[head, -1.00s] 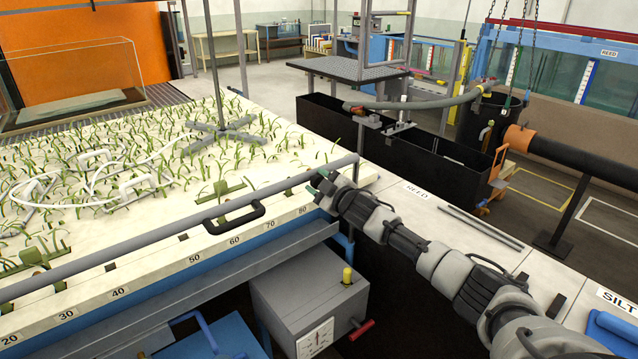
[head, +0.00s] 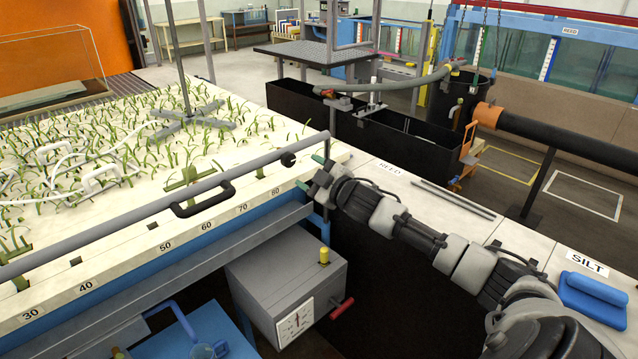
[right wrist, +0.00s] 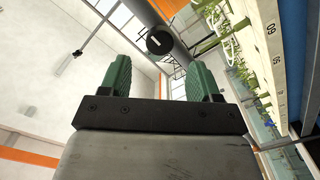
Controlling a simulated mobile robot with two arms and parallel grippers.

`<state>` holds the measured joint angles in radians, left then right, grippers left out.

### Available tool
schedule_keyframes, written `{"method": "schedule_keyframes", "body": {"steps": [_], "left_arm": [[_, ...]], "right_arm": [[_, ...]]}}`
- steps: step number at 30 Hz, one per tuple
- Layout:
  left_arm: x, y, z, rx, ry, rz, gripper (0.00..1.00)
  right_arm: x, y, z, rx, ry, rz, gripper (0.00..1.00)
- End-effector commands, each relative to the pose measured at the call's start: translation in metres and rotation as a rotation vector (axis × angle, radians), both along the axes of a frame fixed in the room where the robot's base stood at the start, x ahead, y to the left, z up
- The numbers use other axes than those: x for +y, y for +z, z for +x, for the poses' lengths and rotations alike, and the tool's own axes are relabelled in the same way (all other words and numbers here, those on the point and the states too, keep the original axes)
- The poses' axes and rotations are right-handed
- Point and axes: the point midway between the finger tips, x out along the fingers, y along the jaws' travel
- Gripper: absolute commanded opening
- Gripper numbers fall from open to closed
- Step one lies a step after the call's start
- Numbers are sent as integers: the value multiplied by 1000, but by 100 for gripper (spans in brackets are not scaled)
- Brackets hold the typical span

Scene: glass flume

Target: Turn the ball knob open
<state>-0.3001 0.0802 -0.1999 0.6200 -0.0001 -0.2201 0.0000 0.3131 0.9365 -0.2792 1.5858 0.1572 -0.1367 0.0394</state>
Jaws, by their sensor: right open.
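A black ball knob (head: 288,159) shows just beside the grey rail along the flume's rim. In the right wrist view, the round black knob (right wrist: 159,41) with a short white mark on its face lies ahead, between the lines of the two fingers and beyond their tips. My right gripper (head: 322,165) reaches in from the right. It is open and empty, just right of the knob in the picture and apart from it. Its green-padded fingers (right wrist: 160,75) stand wide apart in the wrist view. My left gripper is not in view.
The grey rail (head: 170,200) and a black handle (head: 203,197) run along the bed's near edge. A grey box with a dial (head: 285,290) and a red-handled lever stands below. The white bench (head: 430,195) to the right carries a blue object (head: 592,298).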

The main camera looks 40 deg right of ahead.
Motion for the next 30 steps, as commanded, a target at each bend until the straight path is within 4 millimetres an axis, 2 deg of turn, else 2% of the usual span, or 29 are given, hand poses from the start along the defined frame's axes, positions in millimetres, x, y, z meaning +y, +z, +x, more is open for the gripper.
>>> {"method": "schedule_keyframes", "body": {"steps": [3, 9, 26, 28, 30], "left_arm": [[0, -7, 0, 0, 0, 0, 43], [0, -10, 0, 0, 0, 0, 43], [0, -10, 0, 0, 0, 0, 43], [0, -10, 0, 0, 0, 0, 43], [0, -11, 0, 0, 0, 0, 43]], "right_arm": [[-2, -3, -14, 1, 0, 0, 63], [-2, 0, -26, 0, 0, 0, 63], [-2, 0, -27, -1, -1, 0, 63], [-3, -2, -27, 3, -3, 3, 63], [-6, -16, -26, 22, -15, 14, 63]]}}
